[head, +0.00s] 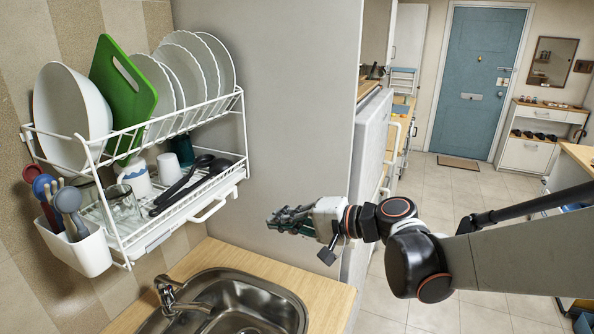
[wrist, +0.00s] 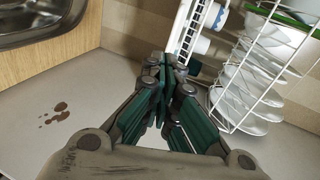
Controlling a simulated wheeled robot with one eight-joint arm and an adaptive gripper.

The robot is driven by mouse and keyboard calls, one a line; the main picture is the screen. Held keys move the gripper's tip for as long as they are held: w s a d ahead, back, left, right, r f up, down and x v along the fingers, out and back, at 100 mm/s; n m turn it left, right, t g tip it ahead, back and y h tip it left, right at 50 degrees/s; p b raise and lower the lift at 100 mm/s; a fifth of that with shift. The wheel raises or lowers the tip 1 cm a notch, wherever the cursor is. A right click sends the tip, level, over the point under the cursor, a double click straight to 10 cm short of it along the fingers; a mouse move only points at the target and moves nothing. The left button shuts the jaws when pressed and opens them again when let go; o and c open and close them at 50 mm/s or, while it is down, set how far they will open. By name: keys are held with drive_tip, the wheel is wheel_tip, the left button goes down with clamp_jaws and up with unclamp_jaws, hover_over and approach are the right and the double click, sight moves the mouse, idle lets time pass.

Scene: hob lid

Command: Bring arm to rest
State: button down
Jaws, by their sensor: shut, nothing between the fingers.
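My gripper (head: 283,222) is at the end of my arm, which reaches in from the right in the head view. It hangs in the air in front of the tall grey panel (head: 300,110), to the right of the dish rack and above the level of the sink counter. In the wrist view my gripper (wrist: 165,68) has its fingers together, with nothing between them. The fingers have green pads. It touches nothing that I can make out.
A white dish rack (head: 127,247) with plates, a bowl and a green board (head: 122,90) hangs on the left wall. A steel sink (head: 290,312) with a tap (head: 170,293) is below. A blue door (head: 482,80) stands far back, with open floor before it. Brown spots (wrist: 56,113) mark a pale surface.

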drive_tip(key=s+d+f+n+h+b, duration=0.1)
drive_tip(key=s+d+f+h, duration=0.3)
drive_tip(key=d, duration=0.5)
drive_tip(key=s+d+f+n+t+h+b, duration=0.1)
drive_tip(key=s+d+f+h+b, duration=0.3)
drive_tip(key=s+d, duration=0.5)
drive_tip(key=s+d+f+n+h+b, duration=0.1)
drive_tip(key=s+d+f+h+b, duration=0.2)
drive_tip(key=d, duration=0.7)
drive_tip(key=s+f+h, duration=0.2)
drive_tip(key=s+f, duration=0.1)
drive_tip(key=s, duration=0.1)
drive_tip(key=shift+d+n+t+h, duration=0.3)
drive_tip(key=shift+d+t+h, duration=0.1)
drive_tip(key=shift+a+f, duration=0.1)
drive_tip(key=shift+a, duration=0.05)
